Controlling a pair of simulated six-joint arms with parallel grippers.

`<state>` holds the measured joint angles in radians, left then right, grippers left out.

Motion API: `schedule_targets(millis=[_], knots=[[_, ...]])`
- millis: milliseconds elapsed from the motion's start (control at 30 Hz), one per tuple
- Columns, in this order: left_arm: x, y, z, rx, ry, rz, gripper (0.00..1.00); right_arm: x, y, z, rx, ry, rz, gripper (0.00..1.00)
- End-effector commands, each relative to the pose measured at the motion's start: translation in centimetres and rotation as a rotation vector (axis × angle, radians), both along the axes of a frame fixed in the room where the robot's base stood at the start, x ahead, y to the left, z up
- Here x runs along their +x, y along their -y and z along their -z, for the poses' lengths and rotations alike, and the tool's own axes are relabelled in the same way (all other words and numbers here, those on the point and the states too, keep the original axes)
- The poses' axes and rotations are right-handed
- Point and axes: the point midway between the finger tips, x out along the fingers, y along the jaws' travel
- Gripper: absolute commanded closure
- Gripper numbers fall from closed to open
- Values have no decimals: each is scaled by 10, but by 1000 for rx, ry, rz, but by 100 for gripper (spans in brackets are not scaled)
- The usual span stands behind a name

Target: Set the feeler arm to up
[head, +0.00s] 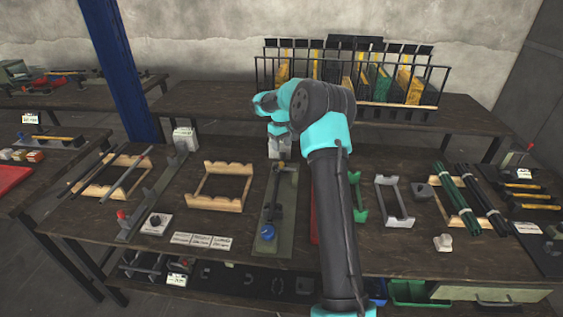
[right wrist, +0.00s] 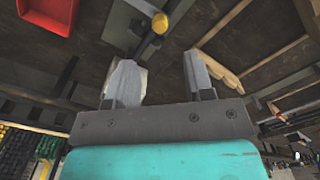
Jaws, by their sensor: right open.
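A long grey-green fixture (head: 286,215) lies at the middle of the bench, with a blue knob (head: 267,232) at its near end and a dark bar along it. I cannot tell for certain which part is the feeler arm. My right gripper (head: 280,150) is over the fixture's far end, and the teal wrist partly hides it. In the right wrist view the two fingers (right wrist: 165,85) are apart with nothing between them. Beyond them a grey bar carries a yellow rounded end (right wrist: 160,22), apart from the fingers. My left gripper is not in view.
A wooden cradle (head: 245,186) stands left of the fixture and a grey bracket (head: 393,203) right of it. A long grey fixture (head: 160,188) lies further left. Bundled rods (head: 451,193) lie at right. A wire rack (head: 420,76) stands on the rear shelf.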

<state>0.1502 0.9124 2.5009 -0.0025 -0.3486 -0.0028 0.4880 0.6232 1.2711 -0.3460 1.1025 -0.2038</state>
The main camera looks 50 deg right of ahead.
Motion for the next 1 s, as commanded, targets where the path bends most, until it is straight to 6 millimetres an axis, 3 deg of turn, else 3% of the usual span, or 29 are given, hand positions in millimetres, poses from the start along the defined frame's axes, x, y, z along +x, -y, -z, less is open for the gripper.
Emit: schedule_targets(millis=[300, 500, 900, 1000], knots=[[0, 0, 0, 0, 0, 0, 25, -1, 0, 56, 2, -2, 1, 52], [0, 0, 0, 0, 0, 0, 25, 0, 0, 79, 1, -1, 0, 52], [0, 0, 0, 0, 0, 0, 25, 0, 0, 86, 1, 1, 0, 52], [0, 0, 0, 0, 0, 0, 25, 0, 0, 86, 1, 1, 0, 62]])
